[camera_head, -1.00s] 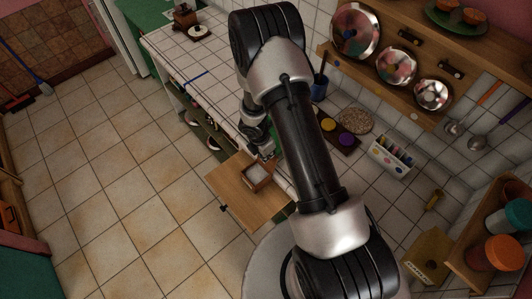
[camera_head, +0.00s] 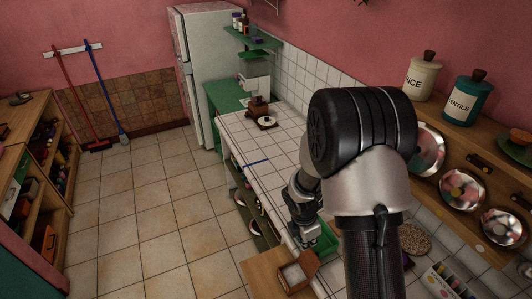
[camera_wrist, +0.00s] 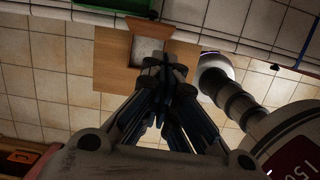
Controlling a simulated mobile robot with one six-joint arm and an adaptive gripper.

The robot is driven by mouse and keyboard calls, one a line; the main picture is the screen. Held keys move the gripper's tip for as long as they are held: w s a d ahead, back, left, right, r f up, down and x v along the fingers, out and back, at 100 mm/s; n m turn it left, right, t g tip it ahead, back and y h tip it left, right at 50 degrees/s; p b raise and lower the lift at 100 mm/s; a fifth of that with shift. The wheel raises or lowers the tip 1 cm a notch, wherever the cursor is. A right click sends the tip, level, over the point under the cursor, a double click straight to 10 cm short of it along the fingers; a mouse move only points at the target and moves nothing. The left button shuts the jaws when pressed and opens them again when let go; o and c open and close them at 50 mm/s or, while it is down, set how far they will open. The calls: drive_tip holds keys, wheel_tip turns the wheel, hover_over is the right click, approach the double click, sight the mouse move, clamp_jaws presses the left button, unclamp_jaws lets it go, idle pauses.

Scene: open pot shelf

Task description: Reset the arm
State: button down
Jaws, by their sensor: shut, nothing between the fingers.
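My arm stretches over the tiled counter, its upper link large in the head view. My gripper (camera_head: 308,238) points down near the counter's front edge, just above and behind a small open wooden box (camera_head: 297,273) with pale contents. In the wrist view my gripper (camera_wrist: 164,65) has its fingers together, empty, and overlaps the near side of that box (camera_wrist: 134,49) in the picture. I cannot tell whether they touch. The box stands on a wooden board (camera_head: 258,272) jutting out from the counter; the board (camera_wrist: 108,65) also shows in the wrist view.
The white tiled counter (camera_head: 268,152) runs back towards the fridge (camera_head: 207,80). A green tray (camera_head: 326,238) lies right beside my gripper. A wall shelf with metal lids (camera_head: 462,190) and jars stands close right of my arm. The tiled floor (camera_head: 140,215) is clear at left.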

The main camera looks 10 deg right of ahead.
drive_tip(key=s+r+m+t+b, duration=0.2)
drive_tip(key=s+r+m+b, duration=0.5)
drive_tip(key=r+m+b, duration=0.3)
drive_tip(key=s+a+f+m+t+y+b, duration=0.1)
drive_tip(key=s+a+m+b, duration=0.1)
drive_tip(key=s+m+b, duration=0.3)
drive_tip(key=s+a+f+m+t+y+b, duration=0.1)
drive_tip(key=s+a+m+b, duration=0.2)
drive_tip(key=s+m+b, duration=0.3)
drive_tip(key=s, duration=0.3)
drive_tip(key=shift+s, duration=0.35)
drive_tip(key=shift+d, duration=0.1)
